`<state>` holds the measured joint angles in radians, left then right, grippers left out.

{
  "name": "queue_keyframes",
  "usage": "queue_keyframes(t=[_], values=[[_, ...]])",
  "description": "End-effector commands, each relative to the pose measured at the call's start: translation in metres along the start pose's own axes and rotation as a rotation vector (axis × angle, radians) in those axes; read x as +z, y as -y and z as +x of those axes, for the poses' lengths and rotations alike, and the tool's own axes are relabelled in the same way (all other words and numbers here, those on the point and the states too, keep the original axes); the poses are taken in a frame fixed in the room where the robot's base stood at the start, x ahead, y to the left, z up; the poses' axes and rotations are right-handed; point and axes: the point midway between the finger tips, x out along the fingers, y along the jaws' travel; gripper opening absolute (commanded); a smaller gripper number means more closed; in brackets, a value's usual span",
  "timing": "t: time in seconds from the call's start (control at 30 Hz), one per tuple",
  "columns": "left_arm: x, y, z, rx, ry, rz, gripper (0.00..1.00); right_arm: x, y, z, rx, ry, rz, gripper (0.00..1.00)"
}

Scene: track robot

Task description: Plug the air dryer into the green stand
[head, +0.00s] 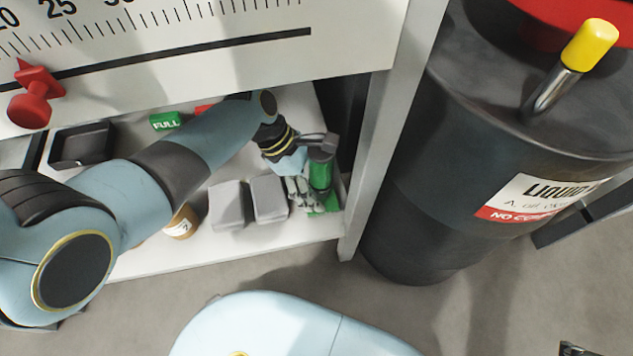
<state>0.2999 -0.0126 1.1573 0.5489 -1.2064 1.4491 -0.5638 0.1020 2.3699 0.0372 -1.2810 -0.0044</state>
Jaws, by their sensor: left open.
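The air dryer (320,172), a green cylinder with a dark grey cap, stands upright at the right end of the white shelf. The green stand (331,203) shows as a green patch at its foot. I cannot tell whether the dryer is seated in it. My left gripper (302,192) reaches down from the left arm, open, with its fingers just left of the dryer's lower part. Contact between them is unclear. A small dark part at the bottom right edge looks like my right gripper (575,349), mostly cut off.
Two grey blocks (229,205) (269,198) stand left of the gripper. A brown labelled jar (181,222), a dark tray (82,145) and a green FULL block (165,121) share the shelf. A grey post (377,140) and large dark tank (440,190) stand right.

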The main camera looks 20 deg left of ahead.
Motion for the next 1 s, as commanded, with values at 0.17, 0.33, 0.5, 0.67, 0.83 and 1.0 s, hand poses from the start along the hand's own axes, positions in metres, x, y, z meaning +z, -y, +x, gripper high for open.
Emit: queue_keyframes(t=[0.17, 0.33, 0.5, 0.67, 0.83, 1.0], values=[[-0.001, 0.0, -0.004, 0.0, -0.001, 0.0, 0.65, 0.0, 0.0, 0.0, 0.0, 0.0, 0.0, 0.0], [-0.001, 0.0, -0.03, 0.003, -0.002, 0.002, 0.65, 0.0, 0.0, 0.0, 0.0, 0.0, 0.0, 0.0], [-0.002, -0.001, -0.07, 0.003, -0.004, 0.003, 0.65, 0.0, 0.0, 0.0, 0.0, 0.0, 0.0, 0.0], [-0.001, 0.0, -0.1, 0.002, -0.003, 0.002, 0.65, 0.0, 0.0, 0.0, 0.0, 0.0, 0.0, 0.0], [-0.001, 0.0, -0.117, 0.001, -0.001, 0.001, 0.65, 0.0, 0.0, 0.0, 0.0, 0.0, 0.0, 0.0], [0.0, 0.0, -0.12, -0.001, 0.0, 0.0, 0.65, 0.0, 0.0, 0.0, 0.0, 0.0, 0.0, 0.0]])
